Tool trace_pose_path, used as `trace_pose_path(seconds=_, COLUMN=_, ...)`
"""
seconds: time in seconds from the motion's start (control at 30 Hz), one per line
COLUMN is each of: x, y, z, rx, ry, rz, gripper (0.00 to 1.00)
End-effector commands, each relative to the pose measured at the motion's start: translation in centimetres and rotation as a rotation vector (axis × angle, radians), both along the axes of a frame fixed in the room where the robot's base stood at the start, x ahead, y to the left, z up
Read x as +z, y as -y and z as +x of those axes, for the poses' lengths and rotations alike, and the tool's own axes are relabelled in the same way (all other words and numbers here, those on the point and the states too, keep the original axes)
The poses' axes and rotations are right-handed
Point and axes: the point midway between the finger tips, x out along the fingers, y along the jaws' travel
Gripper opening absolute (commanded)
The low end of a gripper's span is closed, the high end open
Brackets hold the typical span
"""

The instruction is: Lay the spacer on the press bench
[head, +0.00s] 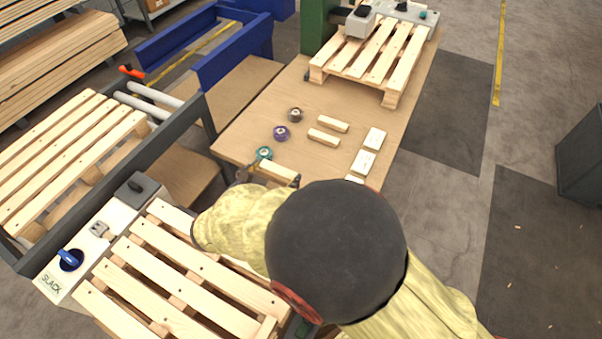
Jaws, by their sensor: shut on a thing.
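The press bench (255,130) is a pale wooden table in the upper middle of the head view. My gripper (270,174) is over its near end, partly hidden by my arm. The gripper is shut on a pale wooden block, the spacer (279,171), with dark fingers at its two ends. I cannot tell whether the spacer touches the bench top. Two similar wooden blocks (332,124) (324,136) lie on the bench beyond it.
Black, purple and teal rolls (295,114) (281,132) (264,154) lie left of the blocks. Paler blocks (364,162) lie to the right. A pallet (377,58) covers the far end. A slatted pallet (180,270) and control panel (95,240) are near left.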

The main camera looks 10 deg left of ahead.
Motion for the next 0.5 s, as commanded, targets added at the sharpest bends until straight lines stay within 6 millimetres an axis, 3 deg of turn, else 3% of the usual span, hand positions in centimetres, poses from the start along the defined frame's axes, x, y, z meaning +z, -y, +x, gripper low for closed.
trace_pose_path(seconds=0.3, x=-3.7, y=3.4, z=6.6, rx=-0.009, ry=0.001, rz=0.001, gripper=0.68)
trace_pose_path(seconds=0.5, x=-7.0, y=4.4, z=8.9, rx=-0.007, ry=0.000, rz=0.000, gripper=0.68)
